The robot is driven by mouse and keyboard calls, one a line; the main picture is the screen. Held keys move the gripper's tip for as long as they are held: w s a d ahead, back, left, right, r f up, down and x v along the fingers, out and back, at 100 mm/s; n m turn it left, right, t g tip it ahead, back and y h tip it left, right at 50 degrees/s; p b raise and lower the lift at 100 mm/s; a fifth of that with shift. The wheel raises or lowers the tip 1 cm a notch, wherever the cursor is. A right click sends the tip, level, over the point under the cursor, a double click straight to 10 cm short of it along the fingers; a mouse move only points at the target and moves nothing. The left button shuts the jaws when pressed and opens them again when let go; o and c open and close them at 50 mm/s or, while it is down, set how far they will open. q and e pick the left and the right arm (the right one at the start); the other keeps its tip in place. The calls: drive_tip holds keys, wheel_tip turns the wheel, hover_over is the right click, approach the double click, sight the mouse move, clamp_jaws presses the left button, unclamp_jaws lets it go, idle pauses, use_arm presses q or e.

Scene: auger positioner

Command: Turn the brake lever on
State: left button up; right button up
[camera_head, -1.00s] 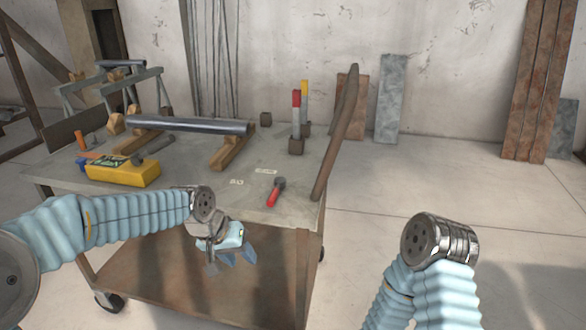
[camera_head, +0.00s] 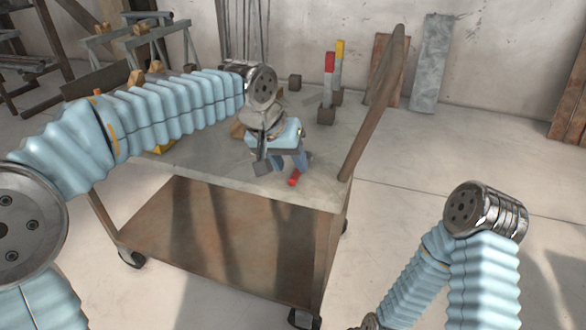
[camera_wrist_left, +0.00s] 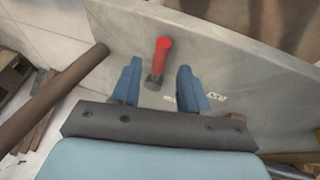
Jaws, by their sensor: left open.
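A small lever with a red handle (camera_head: 293,178) sits near the front right edge of the grey tabletop, mostly hidden behind my left gripper in the head view. In the left wrist view the red lever (camera_wrist_left: 163,50) shows between the fingers, its grey pivot end (camera_wrist_left: 153,82) nearer the palm. My left gripper (camera_head: 288,160) is open and over the lever. Its fingers stand on either side of the lever in the wrist view, with visible gaps. Whether they are level with the handle I cannot tell. My right gripper is out of view.
The cart's grey top (camera_head: 318,186) has a long brown wooden handle (camera_head: 372,105) at its right. A red-topped upright lever (camera_head: 328,75) and a yellow-topped one (camera_head: 339,62) stand behind. White markings (camera_wrist_left: 215,98) lie near the lever. My left arm hides much of the tabletop.

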use_arm(q)
drive_tip(key=shift+x, duration=1.45)
clamp_jaws()
